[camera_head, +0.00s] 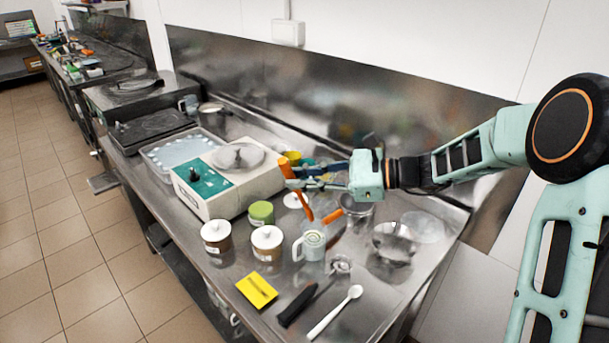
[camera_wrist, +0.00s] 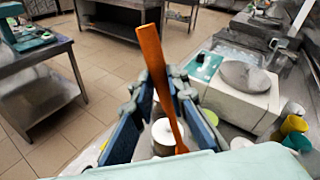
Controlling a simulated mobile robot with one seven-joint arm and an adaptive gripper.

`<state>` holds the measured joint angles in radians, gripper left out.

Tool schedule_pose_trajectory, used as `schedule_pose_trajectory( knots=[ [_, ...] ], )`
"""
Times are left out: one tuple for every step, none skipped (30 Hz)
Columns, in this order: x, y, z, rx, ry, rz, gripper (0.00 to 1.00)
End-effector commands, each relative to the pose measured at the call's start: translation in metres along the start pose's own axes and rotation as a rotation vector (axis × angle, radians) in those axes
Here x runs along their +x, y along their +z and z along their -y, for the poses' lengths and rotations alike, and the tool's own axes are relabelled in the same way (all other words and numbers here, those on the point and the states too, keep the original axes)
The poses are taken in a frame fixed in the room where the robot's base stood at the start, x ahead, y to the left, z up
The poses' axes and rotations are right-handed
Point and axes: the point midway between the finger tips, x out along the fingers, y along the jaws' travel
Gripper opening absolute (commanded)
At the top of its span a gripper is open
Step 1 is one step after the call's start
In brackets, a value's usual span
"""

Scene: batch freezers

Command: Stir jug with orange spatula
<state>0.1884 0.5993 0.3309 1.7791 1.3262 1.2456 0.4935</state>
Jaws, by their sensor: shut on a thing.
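My gripper (camera_head: 291,175) is shut on the orange spatula (camera_head: 306,207), which hangs steeply tilted from the fingers. In the wrist view the orange spatula (camera_wrist: 153,58) stands between the two blue fingers of my gripper (camera_wrist: 160,88). Its wide end points up and its thin part runs down. A pale jug (camera_head: 313,254) with a handle on its left stands upright on the steel counter, below my gripper. The spatula's lower end shows just above and left of the jug's rim; I see no part of it inside. I cannot make out the jug in the wrist view.
A white machine with a green panel (camera_head: 207,181) stands left of my gripper. Lidded pots (camera_head: 266,246) and a green-topped pot (camera_head: 261,213) stand near the jug. A metal bowl (camera_head: 393,243) is to the right. A yellow card (camera_head: 257,291) and white spoon (camera_head: 335,311) lie in front.

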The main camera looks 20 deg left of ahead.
Motion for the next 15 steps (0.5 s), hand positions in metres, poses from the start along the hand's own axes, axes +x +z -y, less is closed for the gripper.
schedule_pose_trajectory(
  knots=[
    [0.003, -0.005, -0.004, 0.0, 0.001, 0.001, 0.0],
    [0.004, -0.006, -0.006, 0.0, 0.0, 0.001, 0.0],
    [0.005, -0.008, -0.008, 0.0, 0.0, 0.001, 0.0],
    [0.007, -0.01, -0.009, 0.0, 0.0, 0.001, 0.0],
    [0.008, -0.011, -0.011, 0.0, 0.001, 0.001, 0.0],
    [0.009, -0.013, -0.013, 0.0, 0.001, 0.001, 0.0],
    [0.01, -0.014, -0.015, 0.0, 0.001, 0.001, 0.0],
    [0.011, -0.016, -0.017, 0.0, 0.001, 0.001, 0.0],
    [0.013, -0.018, -0.019, -0.001, 0.001, 0.0, 0.0],
    [0.014, -0.019, -0.02, -0.001, 0.001, 0.0, 0.0],
    [0.015, -0.021, -0.022, -0.002, 0.001, 0.0, 0.0],
    [0.014, -0.024, -0.02, -0.001, 0.0, 0.0, 0.0],
    [0.014, -0.026, -0.02, -0.001, 0.0, 0.0, 0.0],
    [0.014, -0.029, -0.02, 0.0, 0.0, 0.0, 0.0],
    [0.014, -0.032, -0.02, 0.0, 0.0, 0.0, 0.0]
  ],
)
